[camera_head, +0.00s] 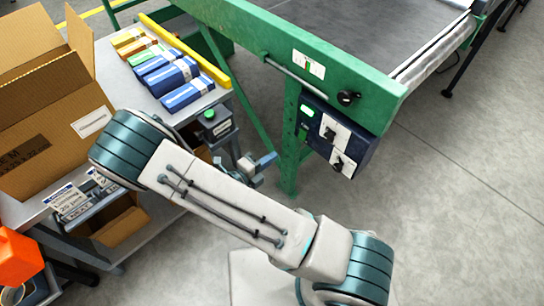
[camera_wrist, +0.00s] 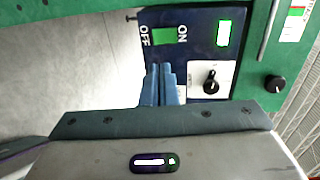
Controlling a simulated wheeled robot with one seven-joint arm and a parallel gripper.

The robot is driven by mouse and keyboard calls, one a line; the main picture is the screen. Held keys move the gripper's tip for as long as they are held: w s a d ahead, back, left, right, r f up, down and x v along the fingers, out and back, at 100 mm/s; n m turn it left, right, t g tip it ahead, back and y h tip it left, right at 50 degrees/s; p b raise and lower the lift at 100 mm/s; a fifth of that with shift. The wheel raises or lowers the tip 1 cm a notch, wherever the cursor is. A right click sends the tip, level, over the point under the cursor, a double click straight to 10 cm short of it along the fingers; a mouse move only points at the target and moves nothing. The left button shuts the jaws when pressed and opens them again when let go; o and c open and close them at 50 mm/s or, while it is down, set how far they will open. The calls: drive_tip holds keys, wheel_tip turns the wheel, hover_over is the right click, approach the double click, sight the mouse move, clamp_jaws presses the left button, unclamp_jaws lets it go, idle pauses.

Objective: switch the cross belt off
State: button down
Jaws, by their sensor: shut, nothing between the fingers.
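The dark blue control box (camera_head: 367,150) hangs under the green machine frame; it also fills the upper middle of the wrist view (camera_wrist: 193,15). On it a green switch (camera_wrist: 163,36) sits between the labels OFF, on its left, and ON, on its right. A green lamp (camera_wrist: 223,33) beside it is lit. My gripper (camera_wrist: 165,68) is shut and empty, its blue fingertips just below the switch in the wrist view; I cannot tell whether they touch the box. In the head view my gripper (camera_head: 262,163) is left of the box. The switch is not clear there.
A black rotary knob on a white plate (camera_wrist: 210,78) is close right of my fingers. Another black knob (camera_wrist: 275,84) sits on the green frame. Floor at right is clear.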

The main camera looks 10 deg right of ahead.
sight(302, 137)
drive_tip(key=b+x, duration=0.2)
drive_tip(key=x, duration=0.9)
drive_tip(key=shift+w+d, duration=0.1)
drive_tip(key=shift+d, duration=0.05)
drive_tip(key=shift+d+f, duration=0.1)
drive_tip(key=shift+w+d+f+t+h, duration=0.25)
drive_tip(key=shift+t+h, duration=0.25)
drive_tip(key=shift+h, duration=0.2)
drive_tip(key=shift+r, duration=0.1)
drive_tip(key=shift+s+a+p, duration=0.25)
drive_tip(key=shift+a+p, duration=0.1)
drive_tip(key=f+p+v, duration=0.1)
drive_tip(key=v, duration=1.2)
drive_tip(key=shift+s+a+p, duration=0.25)
drive_tip(key=shift+a+p, duration=0.05)
drive_tip(key=shift+p, duration=0.05)
